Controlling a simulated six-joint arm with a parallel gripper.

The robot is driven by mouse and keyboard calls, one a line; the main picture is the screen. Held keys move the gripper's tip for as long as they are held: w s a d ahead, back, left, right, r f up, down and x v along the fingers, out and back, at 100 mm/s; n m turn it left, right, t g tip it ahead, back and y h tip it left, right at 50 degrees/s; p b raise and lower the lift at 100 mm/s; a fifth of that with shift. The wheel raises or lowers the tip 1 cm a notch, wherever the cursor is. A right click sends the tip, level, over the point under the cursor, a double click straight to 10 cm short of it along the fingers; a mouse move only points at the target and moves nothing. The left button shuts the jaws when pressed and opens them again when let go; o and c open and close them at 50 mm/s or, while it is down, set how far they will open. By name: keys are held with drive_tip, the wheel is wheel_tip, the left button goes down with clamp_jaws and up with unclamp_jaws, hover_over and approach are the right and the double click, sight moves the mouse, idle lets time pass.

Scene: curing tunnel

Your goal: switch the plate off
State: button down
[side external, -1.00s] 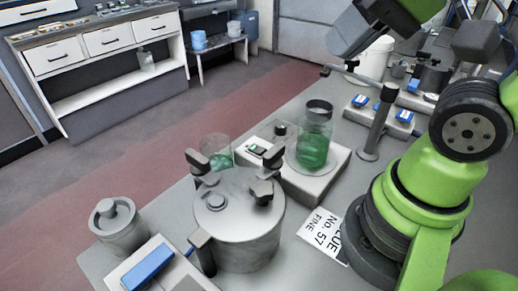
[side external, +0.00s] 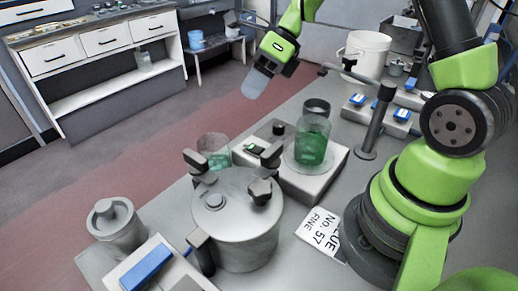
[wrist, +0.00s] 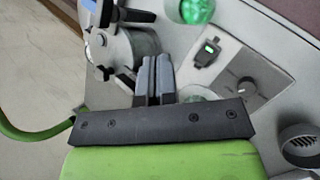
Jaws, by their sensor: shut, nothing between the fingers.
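The plate (side external: 322,183) is a pale box on the bench with a beaker of green liquid (side external: 313,142) on its round top. Its front panel carries a small switch (side external: 255,148) showing green and a dark knob (side external: 279,128). In the wrist view the switch (wrist: 208,49) shows a bright green light, with the knob (wrist: 245,85) to its right. My gripper (side external: 252,88) is shut and empty, above and to the left of the plate, apart from it. In the wrist view its fingertips (wrist: 155,60) lie left of the switch.
A lidded metal pot (side external: 238,220) with clamps stands in front of the plate. A second green beaker (side external: 213,150) stands left of the plate, partly hidden. A dark-rimmed cup (side external: 317,107) and a post stand (side external: 376,125) are behind and right. A printed card (side external: 322,235) lies in front.

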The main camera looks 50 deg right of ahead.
sight(257, 148)
drive_tip(key=m, duration=0.1)
drive_tip(key=f, duration=0.1)
drive_tip(key=w+d+f+m, duration=0.1)
drive_tip(key=shift+f+m+y, duration=0.2)
drive_tip(key=shift+m+y, duration=0.1)
drive_tip(key=shift+a+f, duration=0.1)
drive_tip(key=shift+s+f, duration=0.2)
drive_tip(key=shift+f, duration=1.25)
drive_tip(key=shift+s+f, duration=0.2)
drive_tip(key=shift+f, duration=1.2)
drive_tip(key=shift+s+f, duration=0.2)
drive_tip(key=shift+f, duration=1.25)
drive_tip(key=shift+f, duration=0.1)
drive_tip(key=shift+f, duration=0.3)
drive_tip(key=shift+f, duration=0.3)
drive_tip(key=shift+r, duration=0.15)
drive_tip(key=shift+r, duration=0.6)
